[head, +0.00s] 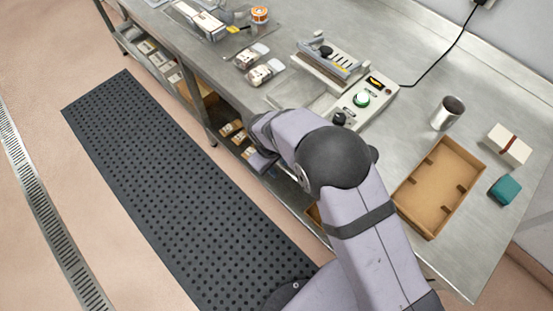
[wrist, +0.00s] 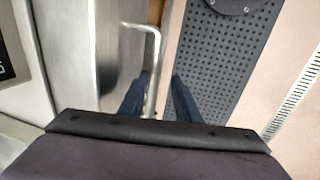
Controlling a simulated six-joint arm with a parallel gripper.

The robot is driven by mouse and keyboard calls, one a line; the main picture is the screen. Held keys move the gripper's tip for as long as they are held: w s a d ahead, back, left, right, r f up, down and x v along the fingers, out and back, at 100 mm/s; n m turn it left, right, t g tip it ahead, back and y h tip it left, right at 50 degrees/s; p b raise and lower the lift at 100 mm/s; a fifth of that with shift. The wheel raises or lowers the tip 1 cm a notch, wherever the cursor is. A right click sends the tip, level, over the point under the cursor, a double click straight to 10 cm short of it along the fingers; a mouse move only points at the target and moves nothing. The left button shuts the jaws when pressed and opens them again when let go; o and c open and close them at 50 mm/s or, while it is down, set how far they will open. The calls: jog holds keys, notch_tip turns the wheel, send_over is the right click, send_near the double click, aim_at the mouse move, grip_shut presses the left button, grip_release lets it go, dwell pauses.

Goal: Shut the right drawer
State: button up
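In the wrist view a bent silver bar handle (wrist: 151,68) stands out from a grey metal front (wrist: 122,50), which looks like the drawer front. My gripper (wrist: 160,86) has its two dark blue fingers apart. The handle lies between them, closer to the left finger; I cannot tell whether it touches. In the head view my gripper (head: 262,162) is low at the front edge of the steel bench, largely covered by my arm. A small brown piece (head: 313,213) shows beside my arm under the bench edge; I cannot tell whether it belongs to the right drawer.
The steel bench (head: 495,100) holds a control box (head: 362,100), a metal cup (head: 447,113), a brown tray (head: 440,185), a white box (head: 507,145) and a teal block (head: 504,190). A black perforated mat (head: 175,190) covers the floor in front. Shelves with small packs are under the bench.

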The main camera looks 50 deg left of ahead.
notch_tip(320, 180, up, 10)
jog(key=d+n+p, duration=0.2)
jog(key=n+p, duration=0.5)
jog(key=n, duration=1.1)
jog(key=shift+t, duration=0.3)
jog(key=b+x, duration=0.6)
jog(key=x, duration=0.1)
jog(key=s+b+x, duration=0.1)
jog(key=b+x, duration=0.3)
jog(key=shift+d+f, duration=0.15)
jog(key=s+b+v, duration=0.2)
jog(key=v, duration=0.9)
jog(key=shift+f, duration=0.3)
